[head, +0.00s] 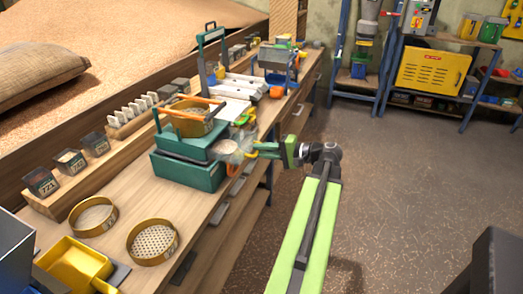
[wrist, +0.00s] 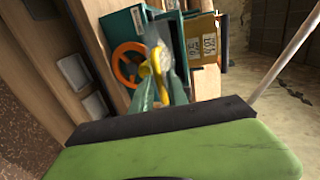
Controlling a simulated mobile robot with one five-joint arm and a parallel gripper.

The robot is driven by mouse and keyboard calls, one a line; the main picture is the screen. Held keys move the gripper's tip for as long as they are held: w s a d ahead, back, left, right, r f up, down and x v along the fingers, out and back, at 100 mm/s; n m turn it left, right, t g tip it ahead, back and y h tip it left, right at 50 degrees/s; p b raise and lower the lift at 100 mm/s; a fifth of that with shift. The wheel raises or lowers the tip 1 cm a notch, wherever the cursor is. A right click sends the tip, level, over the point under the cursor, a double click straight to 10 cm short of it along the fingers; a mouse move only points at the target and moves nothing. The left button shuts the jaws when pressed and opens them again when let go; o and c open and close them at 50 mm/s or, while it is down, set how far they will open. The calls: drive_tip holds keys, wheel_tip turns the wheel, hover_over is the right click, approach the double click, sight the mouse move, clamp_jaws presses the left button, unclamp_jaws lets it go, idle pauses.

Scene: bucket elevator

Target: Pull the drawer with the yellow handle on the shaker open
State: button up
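The shaker (head: 186,172) is a teal box on the bench in the head view, with a brass sieve and an orange clamp on top. A pale, see-through drawer (head: 229,148) sticks out from its right side, with light material in it. Its yellow handle (wrist: 158,60) shows in the wrist view between the teal fingers of my gripper (wrist: 161,78). My gripper (head: 259,150) reaches in from the right in the head view, and its fingers appear closed on the handle. The fingers partly hide the handle and the drawer front.
An orange handwheel (wrist: 128,65) is close beside the fingers in the wrist view. Two sieves (head: 152,241) and a yellow scoop (head: 76,267) lie on the near bench. Labelled sample boxes (head: 41,182) line the back. Open floor (head: 400,200) lies to the right.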

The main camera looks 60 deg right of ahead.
drive_tip(key=p+v, duration=0.3)
drive_tip(key=v, duration=1.4)
drive_tip(key=shift+s+p, duration=0.15)
drive_tip(key=shift+p, duration=0.2)
drive_tip(key=shift+s+r, duration=0.1)
